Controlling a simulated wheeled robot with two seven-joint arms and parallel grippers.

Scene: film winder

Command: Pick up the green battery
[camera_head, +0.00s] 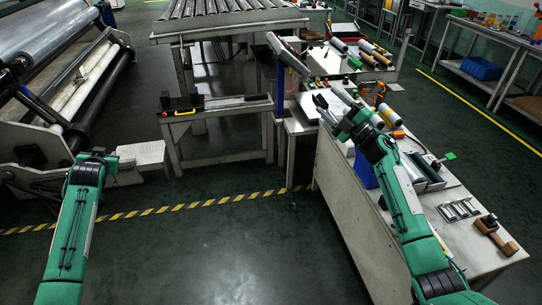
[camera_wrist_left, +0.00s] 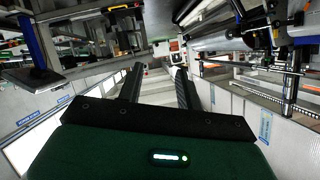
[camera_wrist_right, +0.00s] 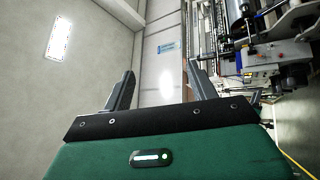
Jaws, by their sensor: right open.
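I cannot single out a green battery for certain. Small green items (camera_head: 310,85) lie on the far part of the workbench in the head view, too small to identify. A small flat green patch (camera_head: 450,155) shows at the bench's right edge. My right gripper (camera_head: 326,103) is raised over the bench, open and empty, just in front of the small green items in the picture; its spread fingers also show in the right wrist view (camera_wrist_right: 160,90). My left gripper (camera_wrist_left: 156,85) is open and empty in the left wrist view. In the head view its fingers are hard to make out.
A smaller table (camera_head: 225,112) stands mid-left beside a film roller machine (camera_head: 60,70). The central floor is clear.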

